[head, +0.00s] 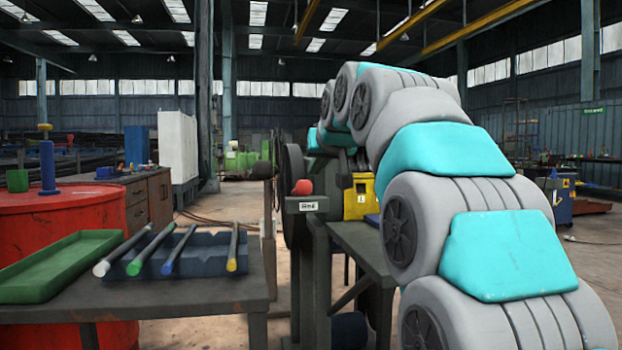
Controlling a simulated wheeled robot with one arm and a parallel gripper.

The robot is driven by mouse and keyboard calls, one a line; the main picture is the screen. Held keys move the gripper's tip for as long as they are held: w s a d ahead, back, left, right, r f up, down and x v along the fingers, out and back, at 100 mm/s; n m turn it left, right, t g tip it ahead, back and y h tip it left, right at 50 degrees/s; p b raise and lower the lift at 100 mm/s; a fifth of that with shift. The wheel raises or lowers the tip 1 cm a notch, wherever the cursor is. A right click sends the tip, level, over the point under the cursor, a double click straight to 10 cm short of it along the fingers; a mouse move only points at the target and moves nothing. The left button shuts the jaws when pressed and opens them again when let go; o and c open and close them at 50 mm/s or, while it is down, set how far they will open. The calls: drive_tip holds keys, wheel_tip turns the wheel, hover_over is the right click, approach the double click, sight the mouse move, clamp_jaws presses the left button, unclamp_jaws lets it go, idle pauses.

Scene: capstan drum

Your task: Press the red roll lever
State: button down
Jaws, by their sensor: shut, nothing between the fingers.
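A small white label reading "Roll" (308,206) sits just under the knob. A large dark round drum or wheel (291,190) stands right behind it. My grey and teal arm fills the right side and reaches forward, its far end just above and to the right of the knob. I cannot make out my gripper's fingers there against the dark machine parts. No contact with the knob is visible.
A table (215,298) at the front left holds a green tray (60,262) and a dark tray with several rods (205,255). A red barrel (75,215) stands behind it. A yellow box (358,197) stands beyond the lever. A dark bench (362,245) lies below my arm.

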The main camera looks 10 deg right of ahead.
drive_tip(key=v, duration=0.5)
drive_tip(key=shift+s+r, duration=0.15)
drive_tip(key=shift+r, duration=0.05)
drive_tip(key=s+f+g+p, duration=0.1)
drive_tip(key=s+f+g, duration=0.2)
drive_tip(key=s+f, duration=0.35)
drive_tip(key=s+a+f+g+p, duration=0.1)
drive_tip(key=s+f+g+p, duration=0.15)
drive_tip(key=f, duration=0.75)
drive_tip(key=s+f+g, duration=0.2)
drive_tip(key=s+f, duration=0.3)
drive_tip(key=f, duration=0.4)
drive_tip(key=s+f+g+p, duration=0.1)
drive_tip(key=s+f+g, duration=0.2)
drive_tip(key=s+f, duration=0.6)
drive_tip(key=s+f+g+p, duration=0.2)
drive_tip(key=s+f, duration=0.7)
drive_tip(key=s, duration=0.9)
drive_tip(key=shift+f+g+h, duration=0.3)
drive_tip(key=shift+f+g, duration=0.05)
drive_tip(key=shift+g, duration=0.7)
drive_tip(key=shift+w, duration=0.1)
